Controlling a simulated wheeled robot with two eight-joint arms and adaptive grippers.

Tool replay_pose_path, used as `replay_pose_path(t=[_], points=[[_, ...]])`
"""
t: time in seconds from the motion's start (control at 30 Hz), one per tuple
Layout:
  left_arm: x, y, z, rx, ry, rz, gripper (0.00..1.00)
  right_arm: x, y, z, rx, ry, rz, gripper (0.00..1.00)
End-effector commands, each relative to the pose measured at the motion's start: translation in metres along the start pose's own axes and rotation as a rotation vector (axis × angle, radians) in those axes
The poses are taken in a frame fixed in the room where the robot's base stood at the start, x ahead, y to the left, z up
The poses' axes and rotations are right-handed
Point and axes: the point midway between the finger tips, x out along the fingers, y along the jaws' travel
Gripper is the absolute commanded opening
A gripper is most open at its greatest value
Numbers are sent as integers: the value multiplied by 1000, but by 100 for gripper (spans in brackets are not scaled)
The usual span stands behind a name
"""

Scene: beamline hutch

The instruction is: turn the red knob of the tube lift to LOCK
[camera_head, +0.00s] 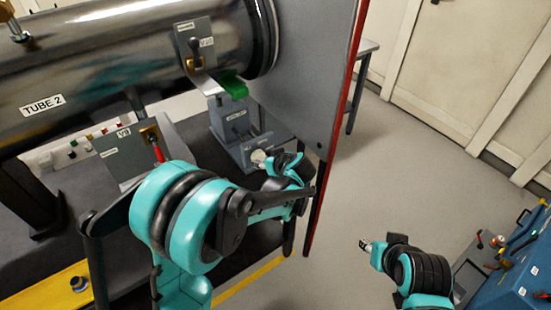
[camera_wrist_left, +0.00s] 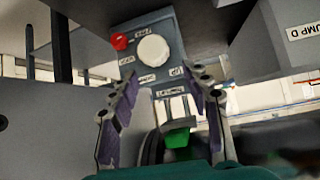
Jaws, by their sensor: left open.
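The tube lift (camera_head: 232,122) is a grey unit standing under the end of TUBE 2 in the head view. In the left wrist view its panel (camera_wrist_left: 168,72) carries a red knob (camera_wrist_left: 119,41) at the left edge, a large white round knob (camera_wrist_left: 153,49), and small labels too blurred to read. My left gripper (camera_head: 272,160) is at the front of the lift; in the wrist view its two fingers (camera_wrist_left: 160,74) are apart, empty, with the panel beyond their tips. The red knob is beyond the left finger, not between the fingers. The head view does not show the red knob clearly.
TUBE 2 (camera_head: 70,80) runs above, with a green-handled valve plate (camera_head: 195,45) and a V9 plate (camera_head: 128,153) nearby. A red-edged grey panel (camera_head: 318,70) stands just right of the lift. My right gripper (camera_head: 366,244) is over open floor, near a blue cart (camera_head: 515,275).

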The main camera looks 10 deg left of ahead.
Motion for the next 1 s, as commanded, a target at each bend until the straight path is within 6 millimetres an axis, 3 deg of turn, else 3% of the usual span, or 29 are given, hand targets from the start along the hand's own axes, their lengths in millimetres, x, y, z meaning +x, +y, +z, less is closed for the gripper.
replay_pose_path(t=[0.03, 0.1, 0.33, 0.57, 1.0], points=[[12, 18, 6, -30, 37, -7, 48, -2, 0, -1, 0, 0, 0, 40], [25, 37, 15, -82, 91, -16, 48, -3, 0, -2, 0, 0, 0, 40], [54, 75, 47, -220, 234, -17, 48, -6, 0, -4, 0, 0, 0, 40], [66, 84, 57, -267, 279, -11, 48, -4, 0, -3, 0, 0, 0, 40], [128, 81, 40, -267, 278, -11, 48, 14, 0, 10, 0, 0, 0, 40]])
